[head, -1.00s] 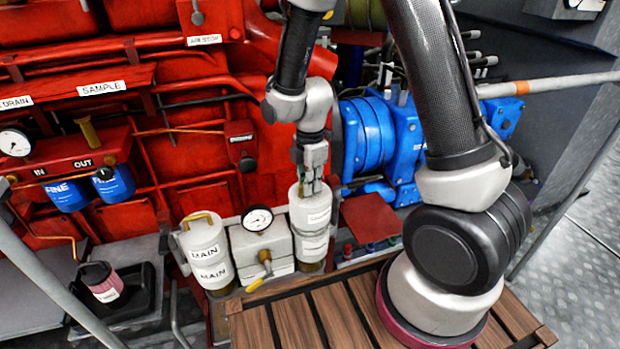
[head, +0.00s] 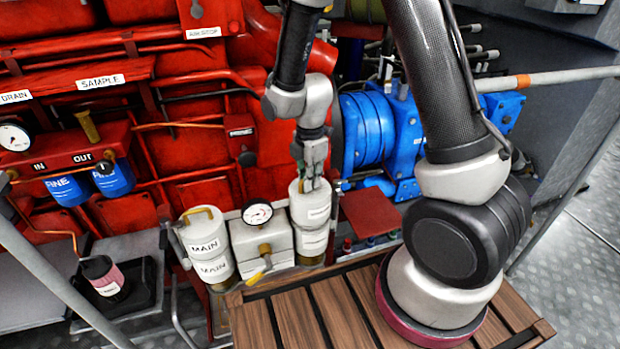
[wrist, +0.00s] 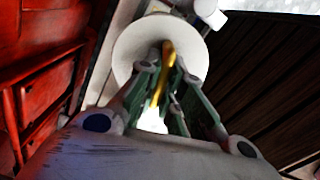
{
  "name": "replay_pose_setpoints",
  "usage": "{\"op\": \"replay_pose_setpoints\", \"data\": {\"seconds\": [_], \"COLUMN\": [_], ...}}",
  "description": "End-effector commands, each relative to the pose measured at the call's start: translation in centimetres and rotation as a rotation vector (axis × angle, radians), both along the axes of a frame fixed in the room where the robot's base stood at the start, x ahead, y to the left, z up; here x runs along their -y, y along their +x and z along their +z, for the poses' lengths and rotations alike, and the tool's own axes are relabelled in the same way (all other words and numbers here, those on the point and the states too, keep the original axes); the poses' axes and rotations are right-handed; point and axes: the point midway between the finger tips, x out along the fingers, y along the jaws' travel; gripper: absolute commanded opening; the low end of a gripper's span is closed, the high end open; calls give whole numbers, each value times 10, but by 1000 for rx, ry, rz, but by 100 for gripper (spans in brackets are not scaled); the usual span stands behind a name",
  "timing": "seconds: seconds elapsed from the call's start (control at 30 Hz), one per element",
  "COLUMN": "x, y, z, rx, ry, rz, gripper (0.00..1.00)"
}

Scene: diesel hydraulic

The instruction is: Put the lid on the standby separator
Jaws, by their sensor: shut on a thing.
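My gripper (head: 311,180) points down in the head view and is shut on the brass-coloured handle (wrist: 167,65) of a round white lid (wrist: 133,52), as the wrist view shows. In the head view this lid (head: 311,198) sits on or just above the white separator body (head: 313,243) right of the gauge block. I cannot tell whether it is fully seated. The fingers and lid hide the joint from the wrist view. The separator labelled MAIN (head: 209,247) stands to the left, with its own lid and brass handle on top.
A white block with a pressure gauge (head: 257,214) and yellow-handled valve (head: 258,280) stands between the separators. A dark red plate (head: 369,217) is close on the right. A slatted wooden platform (head: 300,315) lies in front. Red engine pipework (head: 200,140) is behind.

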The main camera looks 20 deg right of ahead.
Motion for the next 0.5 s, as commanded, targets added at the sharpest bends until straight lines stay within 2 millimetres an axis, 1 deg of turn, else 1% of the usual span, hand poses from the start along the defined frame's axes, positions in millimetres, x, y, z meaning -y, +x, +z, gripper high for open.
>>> {"op": "replay_pose_setpoints", "data": {"seconds": [0.5], "x": [0], "y": [0], "z": [-8], "rx": [0], "ry": [0], "rz": [0], "gripper": [0]}}
